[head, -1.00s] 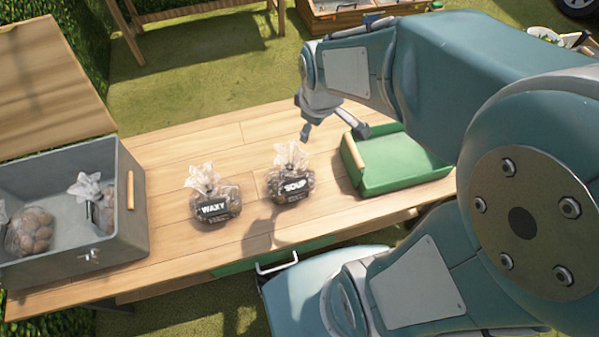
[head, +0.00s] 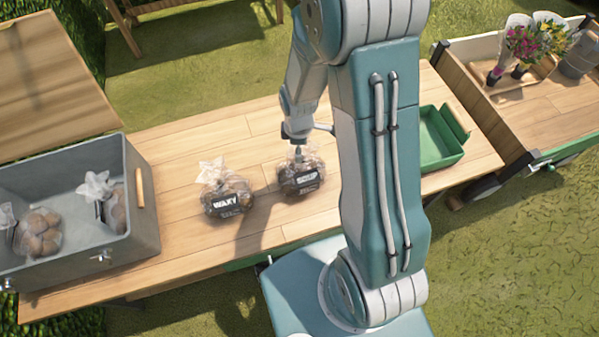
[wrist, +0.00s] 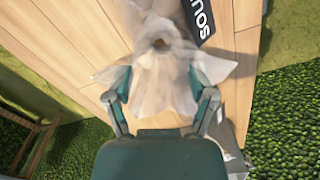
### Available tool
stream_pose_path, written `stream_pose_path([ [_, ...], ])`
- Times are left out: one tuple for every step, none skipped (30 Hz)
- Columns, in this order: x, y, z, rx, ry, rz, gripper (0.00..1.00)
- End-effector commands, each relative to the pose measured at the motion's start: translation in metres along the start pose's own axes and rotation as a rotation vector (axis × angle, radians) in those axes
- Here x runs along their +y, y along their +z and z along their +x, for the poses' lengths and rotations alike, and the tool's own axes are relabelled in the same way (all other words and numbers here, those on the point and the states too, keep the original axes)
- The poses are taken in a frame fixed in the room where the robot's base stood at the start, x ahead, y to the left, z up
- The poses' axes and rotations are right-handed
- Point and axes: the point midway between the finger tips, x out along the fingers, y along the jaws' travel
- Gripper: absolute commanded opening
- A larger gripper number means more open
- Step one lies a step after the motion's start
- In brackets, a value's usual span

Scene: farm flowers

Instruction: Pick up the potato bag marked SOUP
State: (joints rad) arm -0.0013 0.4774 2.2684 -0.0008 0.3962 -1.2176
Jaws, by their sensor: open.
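The potato bag marked SOUP (head: 301,174) stands on the wooden table, a clear bag of brown potatoes with a black label. My gripper (head: 297,146) is right above it, at its gathered top. In the wrist view my gripper (wrist: 163,92) is open, with one finger on each side of the bag's flared clear top (wrist: 162,70). The potatoes themselves are mostly out of sight in the wrist view.
A bag marked WAXY (head: 228,198) stands just left of the SOUP bag. A grey crate (head: 140,240) with more potato bags is at the left. A green tray (head: 440,138) lies to the right, partly behind my arm. A wooden cart (head: 535,118) with flowers stands at the far right.

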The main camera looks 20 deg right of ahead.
Motion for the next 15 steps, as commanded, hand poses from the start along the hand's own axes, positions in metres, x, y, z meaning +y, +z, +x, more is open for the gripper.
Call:
stream_pose_path([
  [0.0, 0.001, 0.003, 0.0, -0.001, 0.001, 0.72],
  [-0.001, 0.001, 0.004, 0.0, -0.001, 0.001, 0.72],
  [-0.001, 0.002, 0.008, 0.001, -0.002, 0.001, 0.72],
  [-0.001, 0.002, 0.011, 0.001, -0.002, 0.002, 0.72],
  [-0.002, 0.003, 0.015, 0.0, -0.004, 0.002, 0.72],
  [-0.003, 0.003, 0.021, 0.0, -0.005, 0.002, 0.72],
  [-0.003, 0.003, 0.026, 0.0, -0.005, 0.002, 0.72],
  [-0.004, 0.003, 0.031, 0.0, -0.005, 0.002, 0.72],
  [-0.005, 0.004, 0.037, -0.001, -0.005, 0.002, 0.72],
  [-0.004, 0.003, 0.041, -0.001, -0.004, 0.002, 0.72],
  [-0.004, 0.003, 0.044, -0.001, -0.003, 0.002, 0.72],
  [-0.004, 0.002, 0.048, -0.001, -0.002, 0.002, 0.72],
  [-0.004, 0.002, 0.05, -0.001, -0.002, 0.002, 0.72],
  [-0.004, 0.002, 0.052, 0.0, -0.001, 0.002, 0.72],
  [-0.004, 0.002, 0.054, 0.0, -0.001, 0.002, 0.72],
])
